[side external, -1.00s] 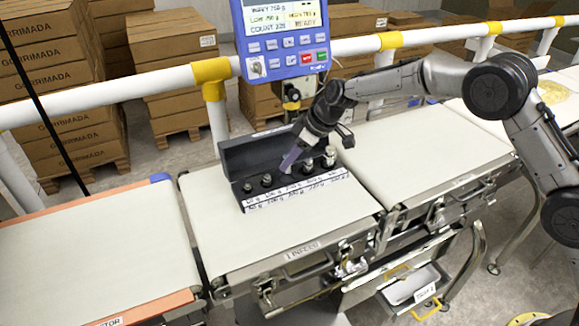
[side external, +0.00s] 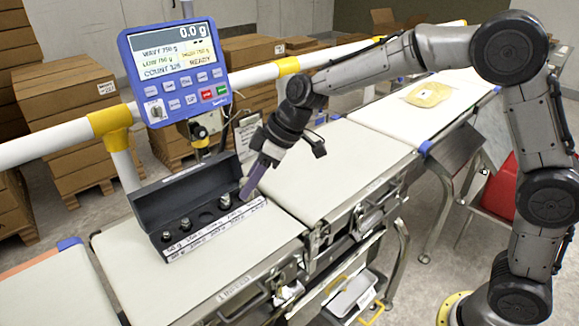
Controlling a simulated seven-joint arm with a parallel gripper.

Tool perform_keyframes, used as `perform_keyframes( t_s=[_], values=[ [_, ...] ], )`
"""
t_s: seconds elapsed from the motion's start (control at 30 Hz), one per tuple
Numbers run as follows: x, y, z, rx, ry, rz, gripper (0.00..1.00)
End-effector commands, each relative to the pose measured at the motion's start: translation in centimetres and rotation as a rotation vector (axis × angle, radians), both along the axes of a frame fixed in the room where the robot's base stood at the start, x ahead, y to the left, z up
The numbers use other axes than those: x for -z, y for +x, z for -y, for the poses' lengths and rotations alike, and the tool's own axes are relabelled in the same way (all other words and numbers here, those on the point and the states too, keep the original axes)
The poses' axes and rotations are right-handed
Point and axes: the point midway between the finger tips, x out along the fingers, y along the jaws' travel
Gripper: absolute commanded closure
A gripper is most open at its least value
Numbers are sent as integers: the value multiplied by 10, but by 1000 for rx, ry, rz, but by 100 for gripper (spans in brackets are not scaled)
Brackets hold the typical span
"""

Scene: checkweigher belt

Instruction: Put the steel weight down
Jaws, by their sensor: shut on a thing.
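My gripper (side external: 249,190) reaches down at the right end of an open black weight case (side external: 150,207) on the near conveyor belt. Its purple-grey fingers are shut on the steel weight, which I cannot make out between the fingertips. Two small steel weights (side external: 185,226) stand in the left slots of the case. A dark, empty-looking slot (side external: 207,217) comes after them, then a larger steel weight (side external: 224,201) close left of the fingers. The fingers hide the rightmost slot. Whether the held weight touches the case is unclear.
The blue indicator (side external: 176,75) on its post stands behind the case and reads 0.0 g. The belt surface (side external: 225,256) in front of the case is clear. The belt to the right (side external: 335,170) is clear nearby; a yellowish packet (side external: 428,94) lies farther along.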

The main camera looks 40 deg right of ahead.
Motion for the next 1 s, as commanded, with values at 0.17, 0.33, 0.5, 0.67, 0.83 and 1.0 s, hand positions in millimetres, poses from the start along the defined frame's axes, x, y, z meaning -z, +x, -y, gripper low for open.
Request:
perform_keyframes(
  t_s=[0.17, 0.33, 0.5, 0.67, 0.83, 1.0],
  values=[
    [9, -3, 16, 104, 5, -14, 100],
    [14, -7, 72, 278, 5, -20, 100],
    [17, -22, 149, 492, 3, -18, 100],
    [16, -43, 211, 652, -1, -12, 100],
    [13, -59, 250, 746, -5, -5, 100],
    [14, -55, 265, 777, -5, -1, 100]
  ],
)
